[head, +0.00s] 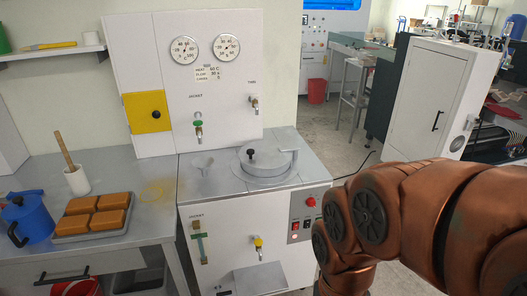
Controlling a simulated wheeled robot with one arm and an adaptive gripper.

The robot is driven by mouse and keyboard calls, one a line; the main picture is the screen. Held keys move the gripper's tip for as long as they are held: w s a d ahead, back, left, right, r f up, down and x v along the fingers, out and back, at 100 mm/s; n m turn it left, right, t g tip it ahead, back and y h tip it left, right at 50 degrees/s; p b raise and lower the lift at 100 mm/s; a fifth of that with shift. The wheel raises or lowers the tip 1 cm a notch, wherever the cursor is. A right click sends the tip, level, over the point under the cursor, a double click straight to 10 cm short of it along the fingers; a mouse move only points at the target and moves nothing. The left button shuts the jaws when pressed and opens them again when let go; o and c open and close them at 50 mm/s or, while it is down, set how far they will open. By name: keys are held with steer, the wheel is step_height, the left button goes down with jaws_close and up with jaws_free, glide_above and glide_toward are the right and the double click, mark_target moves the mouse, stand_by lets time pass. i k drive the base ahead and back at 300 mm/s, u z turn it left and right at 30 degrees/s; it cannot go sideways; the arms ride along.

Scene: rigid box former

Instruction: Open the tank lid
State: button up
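The tank lid (268,158) is a round grey metal disc on the top of the white tank cabinet (220,215). It lies flat and looks shut. A small black knob (251,154) stands on its left side, and a raised metal bracket (292,150) is at its right edge. My copper-coloured arm comes in from the right and bends down in front of the cabinet's right side. My gripper is out of view, and nothing of mine touches the lid.
A panel with two gauges (205,49) and taps rises behind the tank. On the left bench are a tray of orange blocks (96,212), a blue jug (28,218) and a white pot (77,181). A white cabinet (440,98) stands at right. Space above the lid is clear.

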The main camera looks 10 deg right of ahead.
mark_target(259, 155)
steer(key=k, duration=0.65)
steer(key=u, duration=0.5)
steer(key=i, duration=1.7)
